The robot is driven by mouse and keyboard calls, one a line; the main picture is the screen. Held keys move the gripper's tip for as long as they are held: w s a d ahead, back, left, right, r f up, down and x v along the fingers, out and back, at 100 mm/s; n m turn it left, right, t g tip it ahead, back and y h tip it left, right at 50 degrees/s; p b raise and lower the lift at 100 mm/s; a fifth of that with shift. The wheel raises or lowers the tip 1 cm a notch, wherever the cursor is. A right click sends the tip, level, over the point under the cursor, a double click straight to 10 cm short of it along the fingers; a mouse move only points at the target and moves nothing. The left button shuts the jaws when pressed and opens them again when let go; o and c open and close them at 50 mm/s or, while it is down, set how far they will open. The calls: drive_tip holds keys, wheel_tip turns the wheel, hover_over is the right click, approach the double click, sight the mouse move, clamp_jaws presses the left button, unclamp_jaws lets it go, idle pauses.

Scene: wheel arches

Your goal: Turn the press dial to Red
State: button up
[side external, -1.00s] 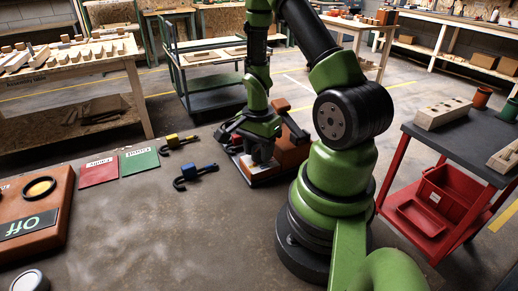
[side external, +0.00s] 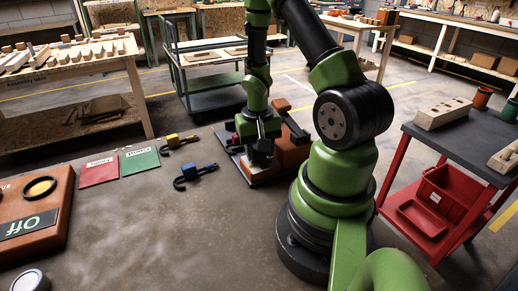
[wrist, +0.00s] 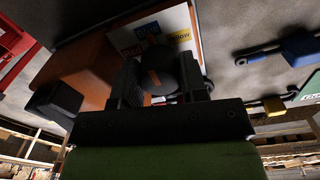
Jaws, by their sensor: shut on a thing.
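The press (side external: 291,154) is an orange-brown block on a dark base, left of my arm's base in the side view. My gripper (side external: 261,158) points down at its near left side. In the wrist view my gripper (wrist: 160,84) is shut on the round black dial (wrist: 165,60), with a finger on each side. The dial has a short orange mark on it. A white plate (wrist: 192,20) behind the dial carries a red, a blue and a yellow label (wrist: 180,38). The dial partly hides the plate, and I cannot tell which label the mark points to.
A blue padlock (side external: 196,174) and a yellow padlock (side external: 178,140) lie left of the press. Red (side external: 99,170) and green (side external: 140,161) cards lie farther left, near an orange "Off" box (side external: 38,215). A red cart (side external: 445,200) stands right.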

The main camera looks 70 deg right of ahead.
drive_tip(key=n, duration=1.2)
drive_tip(key=shift+a, duration=0.1)
idle(0.6)
drive_tip(key=o, duration=0.9)
